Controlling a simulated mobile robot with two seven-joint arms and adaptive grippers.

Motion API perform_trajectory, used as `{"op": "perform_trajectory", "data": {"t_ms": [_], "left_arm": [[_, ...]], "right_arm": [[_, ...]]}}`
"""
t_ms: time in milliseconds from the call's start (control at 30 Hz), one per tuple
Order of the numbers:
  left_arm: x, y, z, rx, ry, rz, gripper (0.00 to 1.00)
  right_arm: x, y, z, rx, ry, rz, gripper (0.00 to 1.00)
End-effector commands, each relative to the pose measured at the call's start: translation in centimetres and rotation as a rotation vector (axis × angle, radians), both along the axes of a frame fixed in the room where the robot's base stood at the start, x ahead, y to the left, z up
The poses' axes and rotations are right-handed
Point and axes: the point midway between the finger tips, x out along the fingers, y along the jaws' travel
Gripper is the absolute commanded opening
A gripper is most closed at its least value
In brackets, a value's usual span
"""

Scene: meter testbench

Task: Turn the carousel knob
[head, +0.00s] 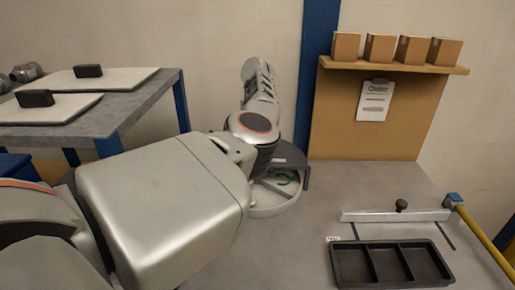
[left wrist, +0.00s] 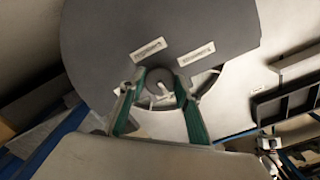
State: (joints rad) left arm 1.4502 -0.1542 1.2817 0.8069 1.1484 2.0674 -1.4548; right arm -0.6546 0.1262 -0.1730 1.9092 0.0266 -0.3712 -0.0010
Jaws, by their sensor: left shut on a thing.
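The carousel shows in the head view as a pale round base (head: 273,209) with a dark grey cover, partly hidden behind my left arm. In the left wrist view its dark grey disc (left wrist: 100,45) fills the upper middle, with two white labels on it. The round grey knob (left wrist: 157,79) sits at the disc's lower middle. My left gripper (left wrist: 160,84) has its green-lined fingers on either side of the knob and is shut on it. In the head view my left arm hides the knob and most of that gripper. My right gripper is in neither view.
A black compartment tray (head: 391,265) and a pale bar (head: 380,216) with a black knob lie on the bench at right. A yellow rail (head: 485,240) runs along the right edge. A side table (head: 140,104) with white panels stands at left. Bare bench lies between carousel and tray.

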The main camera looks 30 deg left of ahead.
Motion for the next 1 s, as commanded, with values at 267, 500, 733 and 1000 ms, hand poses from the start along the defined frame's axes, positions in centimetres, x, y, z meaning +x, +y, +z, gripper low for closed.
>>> {"op": "perform_trajectory", "data": {"t_ms": [267,500,733,1000], "left_arm": [[0.02,-0.01,0.06,0.0,-0.001,-0.083,0.11],[0.01,0.01,0.06,0.001,0.0,-0.101,0.11],[0.01,0.02,0.06,0.001,0.0,-0.1,0.11],[0.0,0.02,0.04,0.001,0.0,-0.099,0.49]], "right_arm": [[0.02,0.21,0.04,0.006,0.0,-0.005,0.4],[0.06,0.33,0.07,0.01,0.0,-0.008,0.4],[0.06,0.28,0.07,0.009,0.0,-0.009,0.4],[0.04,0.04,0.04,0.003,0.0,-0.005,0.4]]}}
